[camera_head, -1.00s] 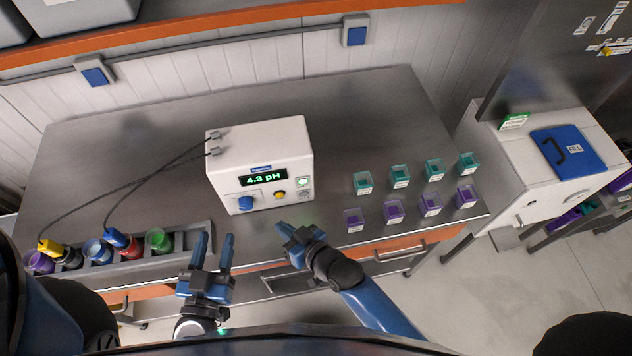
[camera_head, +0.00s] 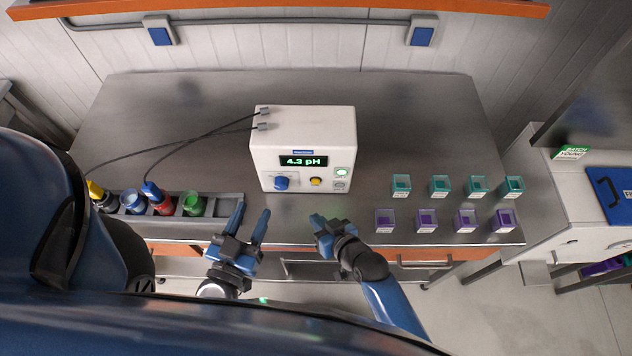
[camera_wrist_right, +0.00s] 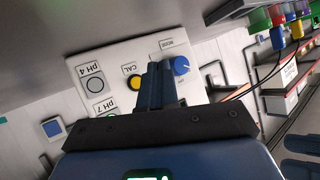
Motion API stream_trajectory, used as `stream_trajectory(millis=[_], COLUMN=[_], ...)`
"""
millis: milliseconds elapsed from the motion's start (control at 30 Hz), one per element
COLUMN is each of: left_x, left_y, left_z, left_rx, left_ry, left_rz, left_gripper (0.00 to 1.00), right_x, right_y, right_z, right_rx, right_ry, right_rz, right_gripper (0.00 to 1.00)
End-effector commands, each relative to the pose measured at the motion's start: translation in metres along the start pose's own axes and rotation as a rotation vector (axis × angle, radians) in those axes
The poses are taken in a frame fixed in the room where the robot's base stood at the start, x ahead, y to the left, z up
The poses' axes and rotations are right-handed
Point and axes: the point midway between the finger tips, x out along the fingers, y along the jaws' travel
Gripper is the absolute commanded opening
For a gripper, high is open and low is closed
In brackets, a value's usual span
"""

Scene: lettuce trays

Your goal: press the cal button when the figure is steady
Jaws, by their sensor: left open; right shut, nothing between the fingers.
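The white pH meter (camera_head: 303,130) stands on the steel bench, its green display (camera_head: 303,161) reading 4.3 pH. The yellow CAL button (camera_head: 316,181) is on its front face, between a blue knob (camera_head: 281,183) and two round pH buttons. The CAL button also shows in the right wrist view (camera_wrist_right: 134,83), beside my right fingers. My right gripper (camera_head: 317,221) is shut and empty, in front of the meter and apart from the button in the head view. Its shut fingers show in the wrist view (camera_wrist_right: 160,82). My left gripper (camera_head: 251,212) is open and empty, left of it.
A rack (camera_head: 228,200) with coloured cups and probes stands at the left; cables run from it to the meter. Several teal-topped (camera_head: 401,186) and purple (camera_head: 384,220) containers stand in two rows at the right. The upper pH button (camera_head: 342,172) glows green.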

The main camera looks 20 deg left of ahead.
Motion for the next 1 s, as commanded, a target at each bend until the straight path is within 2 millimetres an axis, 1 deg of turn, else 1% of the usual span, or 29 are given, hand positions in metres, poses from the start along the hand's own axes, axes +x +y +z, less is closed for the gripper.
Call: stream_trajectory(millis=[33, 100, 500, 700, 1000], left_x=[0.0, 0.0, 0.001, 0.001, 0.001], left_y=[0.0, 0.0, 0.0, 0.0, 0.0], left_z=[0.005, 0.009, 0.028, 0.032, 0.033], left_rx=[0.0, 0.0, 0.0, 0.0, 0.0], left_ry=[0.0, 0.0, 0.0, 0.0, 0.0], left_rz=[0.0, 0.0, 0.0, 0.0, 0.0], left_gripper=[0.46, 0.46, 0.46, 0.46, 0.46], right_x=[0.005, 0.011, 0.042, 0.05, 0.052], right_y=[0.004, 0.008, 0.031, 0.036, 0.038], right_z=[-0.002, -0.006, -0.029, -0.036, -0.038], right_rx=[0.002, 0.001, 0.001, 0.001, 0.001], right_ry=[0.004, 0.003, 0.002, 0.001, 0.0], right_rz=[0.001, 0.001, 0.001, 0.0, -0.001], right_gripper=[0.0, 0.0, 0.0, 0.0, 0.0])
